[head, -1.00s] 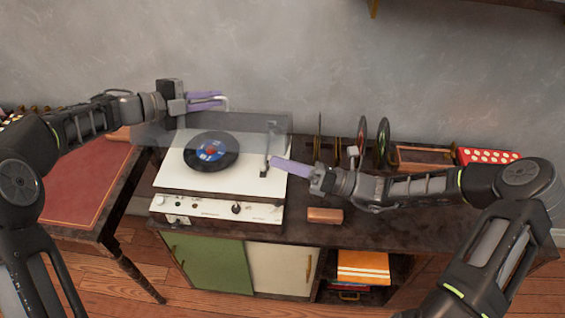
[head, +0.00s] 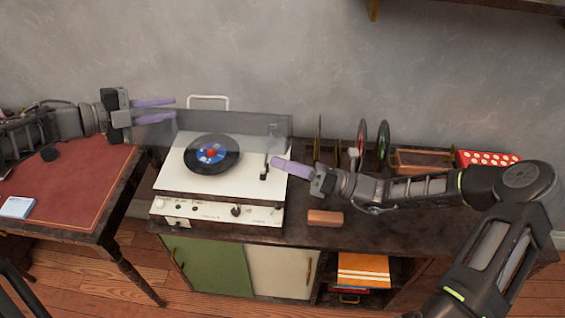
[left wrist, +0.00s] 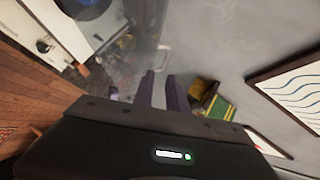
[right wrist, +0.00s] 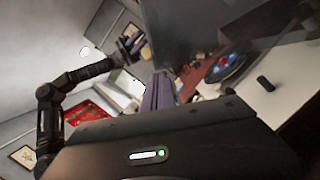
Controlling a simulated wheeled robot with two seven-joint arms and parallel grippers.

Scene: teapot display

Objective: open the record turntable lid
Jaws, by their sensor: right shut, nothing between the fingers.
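The record turntable (head: 222,182) stands on the cabinet, with a dark record (head: 212,154) with a blue and red label on its white deck. Its clear, smoky lid (head: 255,127) stands raised at the back, with the white handle (head: 208,97) at its top edge. My left gripper (head: 174,107) is open and empty, left of the handle and apart from it, with its two purple fingers separated. My right gripper (head: 276,161) is shut and empty near the right side of the deck, by the tonearm (head: 265,160). The right wrist view shows its fingers together.
A red-topped desk (head: 75,190) stands at left. Right of the turntable are a small brown block (head: 325,217), upright records (head: 383,143), a wooden tray (head: 424,160) and a red dotted box (head: 487,157). Bare cabinet top (head: 390,228) lies in front of these.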

